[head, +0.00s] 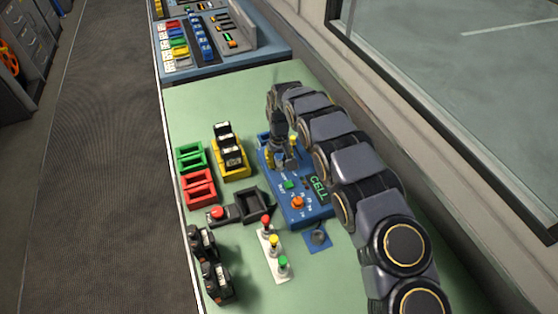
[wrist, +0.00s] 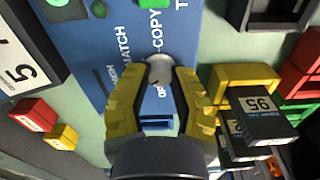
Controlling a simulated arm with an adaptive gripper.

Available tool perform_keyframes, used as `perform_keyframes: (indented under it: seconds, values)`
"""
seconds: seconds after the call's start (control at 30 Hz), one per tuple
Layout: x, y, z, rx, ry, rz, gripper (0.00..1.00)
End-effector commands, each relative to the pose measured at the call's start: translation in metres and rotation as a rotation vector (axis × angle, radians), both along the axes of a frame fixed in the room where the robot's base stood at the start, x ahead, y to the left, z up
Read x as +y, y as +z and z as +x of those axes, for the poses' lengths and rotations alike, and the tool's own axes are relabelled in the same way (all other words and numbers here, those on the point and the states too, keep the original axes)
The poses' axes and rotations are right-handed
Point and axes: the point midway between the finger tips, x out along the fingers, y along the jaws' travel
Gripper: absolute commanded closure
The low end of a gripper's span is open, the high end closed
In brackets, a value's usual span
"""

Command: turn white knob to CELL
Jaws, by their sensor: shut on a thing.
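The blue panel (head: 306,212) stands on the pale green desk, with an orange knob, a green button and a dark display with green letters reading CELL (head: 319,189). My gripper (head: 284,155) points down over the panel's far end. In the wrist view its yellow fingers (wrist: 158,84) are shut on the white knob (wrist: 159,68), one on each side. Labels reading COPY and MATCH show partly around the knob on the blue panel (wrist: 110,50); another label is partly covered. In the head view my gripper hides the knob. I cannot tell which way its pointer faces.
Green (head: 190,156) and red (head: 198,187) trays, a yellow tray (head: 232,172) with black blocks, and an empty black tray (head: 254,206) stand left of the panel. A white strip with red, yellow and green buttons (head: 274,250) lies nearer. The desk's near right is clear.

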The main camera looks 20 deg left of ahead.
Motion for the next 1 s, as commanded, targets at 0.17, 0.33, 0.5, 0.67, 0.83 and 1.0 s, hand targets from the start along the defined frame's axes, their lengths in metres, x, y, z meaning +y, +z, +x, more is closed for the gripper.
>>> perform_keyframes:
  seconds: [0.17, 0.33, 0.5, 0.67, 0.83, 1.0]
  values:
    - [-0.0003, -0.0026, -0.0015, 0.005, -0.060, -0.002, 1.00]
    - [-0.0006, -0.0026, -0.0013, 0.005, -0.087, -0.002, 1.00]
    - [-0.0007, -0.0026, -0.0012, 0.005, -0.093, -0.002, 1.00]
    - [-0.0007, -0.0027, -0.0013, 0.004, -0.092, -0.003, 1.00]
    - [-0.0006, -0.0024, -0.0013, 0.004, -0.092, -0.003, 0.47]
    - [-0.0004, -0.0014, -0.0007, 0.002, -0.092, -0.002, 0.47]
